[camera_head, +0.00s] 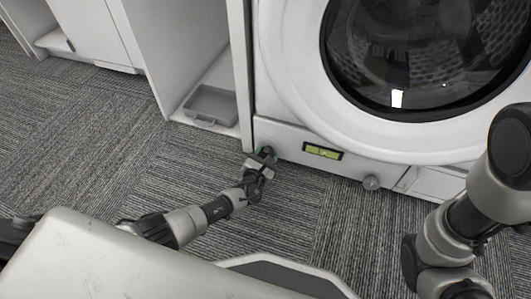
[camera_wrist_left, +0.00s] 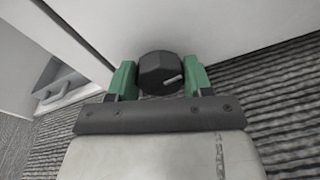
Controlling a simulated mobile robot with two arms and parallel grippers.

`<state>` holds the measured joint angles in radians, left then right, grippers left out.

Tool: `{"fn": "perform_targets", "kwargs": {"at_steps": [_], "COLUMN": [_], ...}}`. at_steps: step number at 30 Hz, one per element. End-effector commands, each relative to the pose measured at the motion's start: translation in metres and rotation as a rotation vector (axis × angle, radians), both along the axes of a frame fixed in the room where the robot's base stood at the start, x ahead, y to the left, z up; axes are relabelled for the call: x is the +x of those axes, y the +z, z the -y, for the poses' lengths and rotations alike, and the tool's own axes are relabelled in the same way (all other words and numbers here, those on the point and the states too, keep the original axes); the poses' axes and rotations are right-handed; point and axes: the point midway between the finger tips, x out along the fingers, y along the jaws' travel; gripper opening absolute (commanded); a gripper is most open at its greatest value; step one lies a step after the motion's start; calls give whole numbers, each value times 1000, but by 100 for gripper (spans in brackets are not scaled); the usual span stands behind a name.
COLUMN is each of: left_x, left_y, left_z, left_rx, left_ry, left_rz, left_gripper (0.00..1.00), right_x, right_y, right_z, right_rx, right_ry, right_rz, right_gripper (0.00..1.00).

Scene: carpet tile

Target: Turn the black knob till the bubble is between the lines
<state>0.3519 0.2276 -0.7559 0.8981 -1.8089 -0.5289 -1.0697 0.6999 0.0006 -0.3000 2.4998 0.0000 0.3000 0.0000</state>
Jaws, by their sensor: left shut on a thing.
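The black knob (camera_wrist_left: 160,73) sits low on the front of the white washing machine (camera_head: 290,80). In the left wrist view it is between the green fingertips of my left gripper (camera_wrist_left: 159,80), which is shut on it. A pale mark shows on the right of the knob's face. In the head view my left gripper (camera_head: 262,158) reaches the machine's lower left corner and mostly hides the knob. The level (camera_head: 322,152) is a yellow-green vial in a black frame, right of the knob; its bubble and lines are too small to read. My right gripper is not in view.
A grey knob or foot (camera_head: 371,182) sticks out at the machine's lower edge, right of the level. A grey tray (camera_head: 211,105) lies in the open white cabinet (camera_head: 190,50) at left. Striped carpet (camera_head: 100,140) is clear in front of the cabinet.

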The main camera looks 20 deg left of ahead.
Motion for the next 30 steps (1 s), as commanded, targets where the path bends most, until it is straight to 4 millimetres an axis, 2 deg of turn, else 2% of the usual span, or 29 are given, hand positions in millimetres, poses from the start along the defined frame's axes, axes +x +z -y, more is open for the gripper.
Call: {"fn": "perform_targets", "kwargs": {"at_steps": [9,25,26,30], "left_x": [-1,-1,-1,-1], "left_y": [-1,-1,-1,-1], "left_z": [2,2,2,2], "left_rx": [120,143,143,143], "left_ry": [-3,-4,-4,-3], "left_rz": [1,2,2,3], "left_gripper": [27,27,52,73], "right_x": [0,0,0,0], "right_y": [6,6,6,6], "right_z": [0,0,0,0], "right_rx": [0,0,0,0], "right_ry": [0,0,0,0], "right_rz": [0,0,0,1], "right_gripper": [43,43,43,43]}}
